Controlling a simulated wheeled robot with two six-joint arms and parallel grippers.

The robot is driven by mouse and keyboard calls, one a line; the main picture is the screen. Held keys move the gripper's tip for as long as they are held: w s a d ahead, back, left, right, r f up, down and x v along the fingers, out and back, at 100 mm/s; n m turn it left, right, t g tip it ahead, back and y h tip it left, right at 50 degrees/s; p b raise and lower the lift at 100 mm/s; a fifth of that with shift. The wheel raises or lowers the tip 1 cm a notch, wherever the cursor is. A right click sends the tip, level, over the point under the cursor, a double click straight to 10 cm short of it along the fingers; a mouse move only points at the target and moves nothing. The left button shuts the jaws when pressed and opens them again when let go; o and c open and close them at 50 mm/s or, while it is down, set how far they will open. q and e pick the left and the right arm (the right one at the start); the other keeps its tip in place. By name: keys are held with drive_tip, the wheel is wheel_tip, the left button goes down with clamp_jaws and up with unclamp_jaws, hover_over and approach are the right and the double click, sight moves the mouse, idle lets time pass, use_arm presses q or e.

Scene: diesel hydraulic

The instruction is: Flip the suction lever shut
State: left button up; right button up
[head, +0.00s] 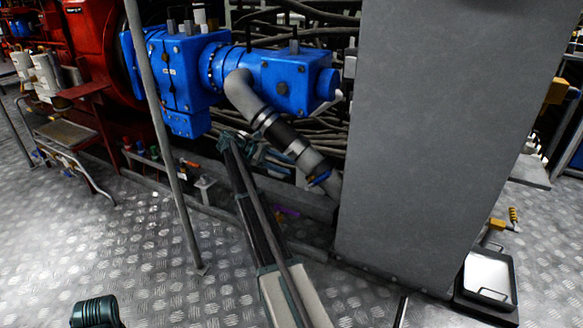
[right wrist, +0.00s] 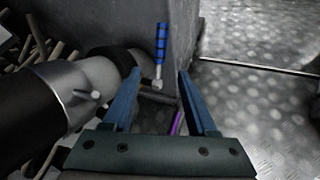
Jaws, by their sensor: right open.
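A lever with a blue ribbed handle (right wrist: 161,44) and a pale metal stem stands upright in the right wrist view, beside the end of a thick pipe. In the head view a small blue handle (head: 320,179) shows at the lower end of the grey pipe (head: 303,152); it looks like the same lever. My right gripper (right wrist: 156,77) is open, with its two blue fingers apart and nothing between them. The lever is beyond the fingertips, and I see no contact. In the head view my right gripper is partly hidden by its own wrist and arm.
A large grey cabinet (head: 440,130) stands right of the pipe. Blue pump housings (head: 270,80) are above, with many cables behind. A thin upright pole (head: 165,140) stands left of my right arm. A purple part (right wrist: 177,123) lies low near the right finger. The tread-plate floor is open at left.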

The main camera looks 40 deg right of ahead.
drive_tip(key=shift+w+a, duration=0.2)
drive_tip(key=shift+r, duration=0.1)
drive_tip(key=t+y+p, duration=0.1)
drive_tip(key=t+p, duration=0.1)
drive_tip(key=p, duration=0.6)
approach(322, 178)
drive_tip(key=r, duration=0.2)
drive_tip(key=s+r+t+y+p, duration=0.1)
drive_tip(key=t+p, duration=0.1)
drive_tip(key=p, duration=0.1)
drive_tip(key=d+r+t+y+p, duration=0.1)
drive_tip(key=p, duration=0.3)
drive_tip(key=s+r+n+t+y+p, duration=0.1)
drive_tip(key=t+p, duration=0.1)
drive_tip(key=p, duration=0.1)
drive_tip(key=shift+s+d+r+t, duration=0.25)
drive_tip(key=shift+s+r+t, duration=0.05)
drive_tip(key=shift+r, duration=0.1)
drive_tip(key=shift+f, duration=0.2)
drive_tip(key=b+x, duration=1.2)
drive_tip(key=x, duration=0.1)
drive_tip(key=shift+s+f, duration=0.1)
drive_tip(key=shift+f, duration=0.25)
